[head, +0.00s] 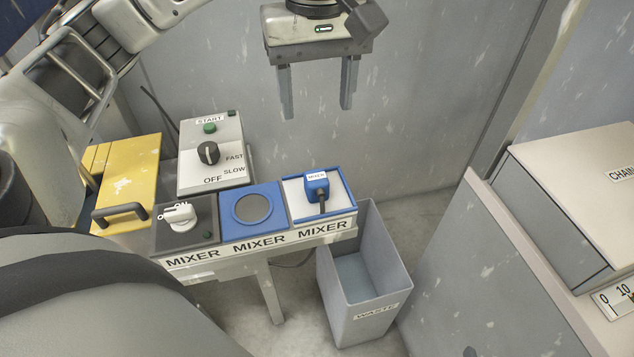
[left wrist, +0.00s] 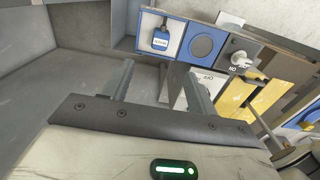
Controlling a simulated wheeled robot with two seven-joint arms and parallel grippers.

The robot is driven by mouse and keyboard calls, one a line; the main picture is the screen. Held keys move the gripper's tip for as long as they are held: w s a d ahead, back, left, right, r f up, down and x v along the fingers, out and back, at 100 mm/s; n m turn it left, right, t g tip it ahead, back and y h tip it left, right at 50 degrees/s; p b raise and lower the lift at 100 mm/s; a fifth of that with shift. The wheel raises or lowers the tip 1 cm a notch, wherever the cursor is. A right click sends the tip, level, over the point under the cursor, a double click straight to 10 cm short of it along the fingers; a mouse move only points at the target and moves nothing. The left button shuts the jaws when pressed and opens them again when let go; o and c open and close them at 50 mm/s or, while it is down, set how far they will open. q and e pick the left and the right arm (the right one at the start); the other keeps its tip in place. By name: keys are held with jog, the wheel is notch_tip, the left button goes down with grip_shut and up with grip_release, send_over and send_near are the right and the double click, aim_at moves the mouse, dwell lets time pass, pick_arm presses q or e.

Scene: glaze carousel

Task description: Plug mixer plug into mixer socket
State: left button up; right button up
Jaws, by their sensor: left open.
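The mixer plug (head: 316,183) is a blue block with a white MIXER label and a dark cable at its front. It sits on a white, blue-rimmed pad at the right end of the bench; it also shows in the left wrist view (left wrist: 161,39). The mixer socket (head: 252,208) is a round grey face in a blue panel just left of that pad, and it also shows in the left wrist view (left wrist: 202,46). My left gripper (head: 317,112) is open and empty, above and behind the plug, fingers pointing down. My right gripper is out of view.
A dark panel with a white ON knob (head: 180,217) stands left of the socket. A START and FAST/SLOW control box (head: 212,173) stands behind it. A yellow lid with handle (head: 130,190) is further left. A grey waste bin (head: 375,315) stands below, right of the bench.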

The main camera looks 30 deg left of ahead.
pick_arm(q)
jog(key=b, duration=0.2)
send_over(316, 176)
notch_tip(316, 176, down, 10)
jog(key=shift+r, duration=0.25)
jog(key=shift+d+f, duration=0.1)
jog(key=shift+f, duration=0.4)
jog(key=shift+f, duration=2.6)
jog(key=c, duration=1)
